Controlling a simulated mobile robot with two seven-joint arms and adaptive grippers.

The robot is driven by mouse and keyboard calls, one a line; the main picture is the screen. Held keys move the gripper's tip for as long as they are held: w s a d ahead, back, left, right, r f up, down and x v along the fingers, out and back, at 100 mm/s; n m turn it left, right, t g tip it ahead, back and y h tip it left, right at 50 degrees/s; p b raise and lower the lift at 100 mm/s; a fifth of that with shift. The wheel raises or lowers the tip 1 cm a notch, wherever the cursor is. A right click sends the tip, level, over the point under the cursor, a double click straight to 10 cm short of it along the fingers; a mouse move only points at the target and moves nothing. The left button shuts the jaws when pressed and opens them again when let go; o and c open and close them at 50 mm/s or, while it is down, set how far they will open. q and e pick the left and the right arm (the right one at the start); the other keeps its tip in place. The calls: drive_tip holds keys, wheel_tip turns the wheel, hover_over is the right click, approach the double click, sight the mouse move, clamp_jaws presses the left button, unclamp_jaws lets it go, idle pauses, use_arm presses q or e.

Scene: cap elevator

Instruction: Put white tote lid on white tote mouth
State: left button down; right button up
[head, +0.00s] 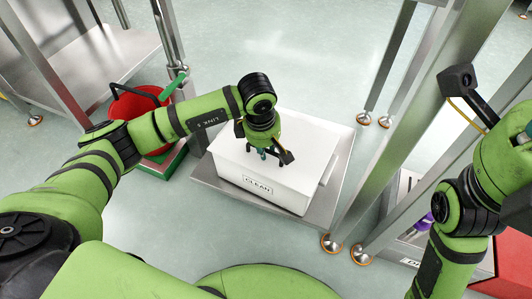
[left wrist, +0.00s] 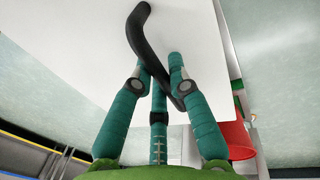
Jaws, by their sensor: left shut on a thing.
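The white tote (head: 290,196) with a "CLEAN" label on its front stands on a low grey metal platform (head: 322,212). The white lid (head: 232,146) lies over the tote's top, under my left gripper. A white part shows past the lid's right edge; I cannot tell whether the lid is seated. My left gripper (head: 272,153) points down at the lid's middle. In the left wrist view, the teal fingers (left wrist: 160,75) are shut on the lid's curved black handle (left wrist: 139,35), with the white lid (left wrist: 85,45) behind. My right arm shows at the right edge, its gripper out of view.
A red bucket (head: 132,106) with a black handle stands left of the tote. A steel table (head: 100,65) is at the upper left. Steel posts (head: 375,150) stand close on the right, with a purple item (head: 422,222) beyond. Floor in front is clear.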

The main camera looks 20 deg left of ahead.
use_arm(q)
drive_tip(key=shift+f, duration=0.3)
drive_tip(key=c, duration=1.2)
unclamp_jaws()
